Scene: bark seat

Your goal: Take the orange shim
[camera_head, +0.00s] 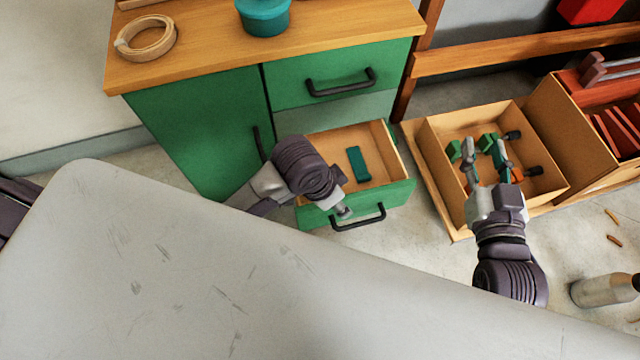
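I cannot clearly make out an orange shim. Two small slivers, one yellowish (612,215) and one orange-brown (614,239), lie on the floor at the right. My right gripper (485,146) is open over the cardboard box (549,150), its two fingers apart and pointing into it. Green pieces (454,150) and dark-ended pieces (533,171) with orange bits lie in the box near the fingers, which partly hide them. My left gripper (344,212) is at the front of the open green drawer, by its black handle (358,218); its fingers are too hidden to judge.
A teal block (358,164) lies in the open drawer. The green cabinet (195,135) carries a teal pot (263,15) and a tan ring (146,40). A second box (567,120) with red items stands at right. A bottle (604,290) lies on the floor.

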